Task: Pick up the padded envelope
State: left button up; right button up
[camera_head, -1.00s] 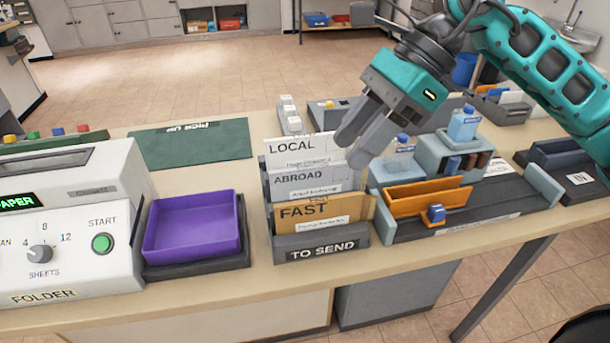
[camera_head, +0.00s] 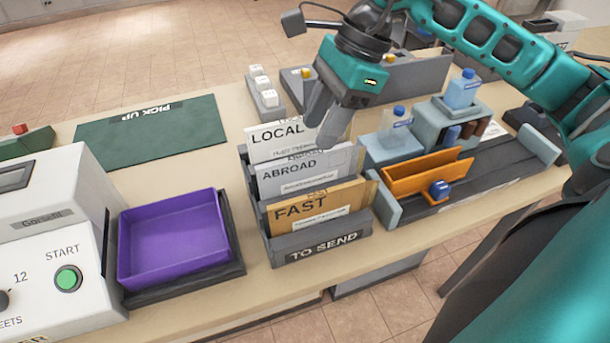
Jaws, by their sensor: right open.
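A brown kraft piece (camera_head: 318,205) marked FAST, with a white address label, stands in the front of the grey TO SEND sorter (camera_head: 320,250). I cannot tell for sure that it is the padded envelope. White pieces marked ABROAD (camera_head: 290,176) and LOCAL (camera_head: 270,141) stand behind it. My right gripper (camera_head: 324,133) is open, fingers pointing down, over the right end of the LOCAL piece and hiding part of it. I cannot tell whether it touches anything. My left gripper is not in view.
A purple tray (camera_head: 175,240) and the white folder machine (camera_head: 50,230) stand left of the sorter. A green PICK UP mat (camera_head: 145,133) lies behind, clear. An orange holder (camera_head: 425,176) and bottles (camera_head: 461,90) stand to the right.

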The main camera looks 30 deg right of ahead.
aim_at(308, 154)
jog(key=x, duration=0.5)
jog(key=shift+w+d+f, duration=0.15)
jog(key=shift+w, duration=0.1)
jog(key=shift+f, duration=0.25)
dwell(0.4)
grip_shut()
dwell(0.5)
